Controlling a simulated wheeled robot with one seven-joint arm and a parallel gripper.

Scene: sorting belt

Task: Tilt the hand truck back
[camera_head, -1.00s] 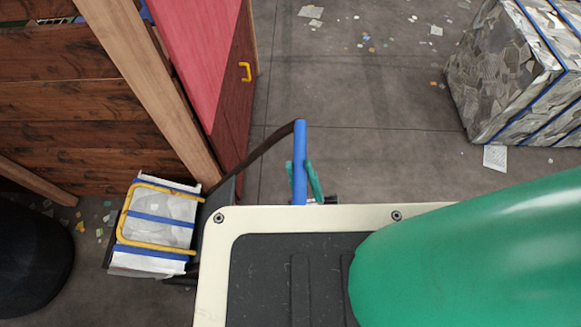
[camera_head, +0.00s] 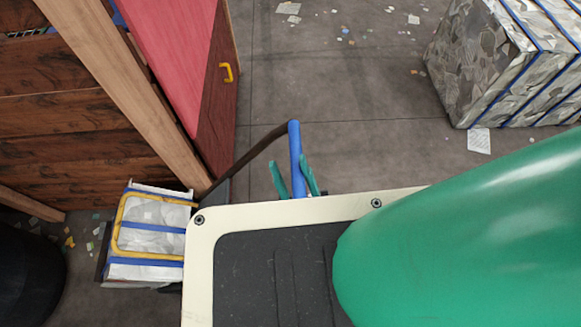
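The hand truck shows as a dark bent frame bar (camera_head: 250,157) rising to an upright blue grip (camera_head: 295,150). A wrapped bale (camera_head: 150,240) with blue straps and a yellow tube loop sits at its lower end. My gripper (camera_head: 294,178) has two teal fingers, one to the left of the blue grip and one to its right. The fingers stand apart, with a visible gap between the left finger and the grip. The grip's lower end and the truck's base are hidden behind my own body.
A large strapped paper bale (camera_head: 490,65) stands at the upper right. A black rounded object (camera_head: 25,275) is at the lower left. Open floor lies between, with paper scraps.

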